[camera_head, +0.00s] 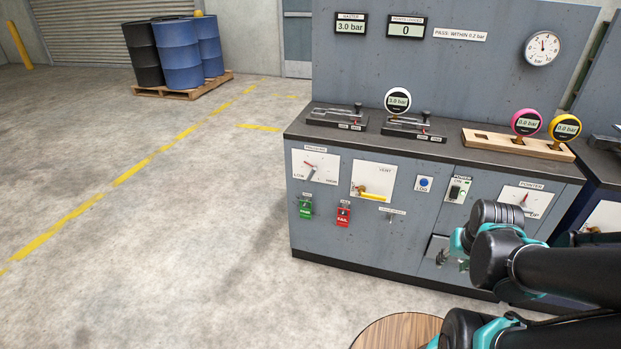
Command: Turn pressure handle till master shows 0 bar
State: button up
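The master display (350,27) at the top of the back panel reads 3.0 bar. The pressure handle (311,174) sits on a white plate marked LOW and HIGH at the left of the bench front. Its small lever is tilted, with red near its upper end. My gripper (440,251) is in front of the lower right of the bench, well to the right of the pressure handle and apart from it. It is small and partly hidden by my wrist, so its fingers are unclear.
A yellow vent handle (374,197) is right of the pressure plate. A white-faced gauge (398,100) on the worktop reads 3.0 bar; pink (526,122) and yellow (565,128) gauges stand in a wooden rack.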

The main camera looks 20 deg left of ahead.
aim_at(312, 172)
jog(key=i+l+u, duration=0.15)
jog(key=l+u, duration=0.5)
jog(key=l, duration=0.2)
jog(key=u, duration=1.6)
jog(key=i+l, duration=0.05)
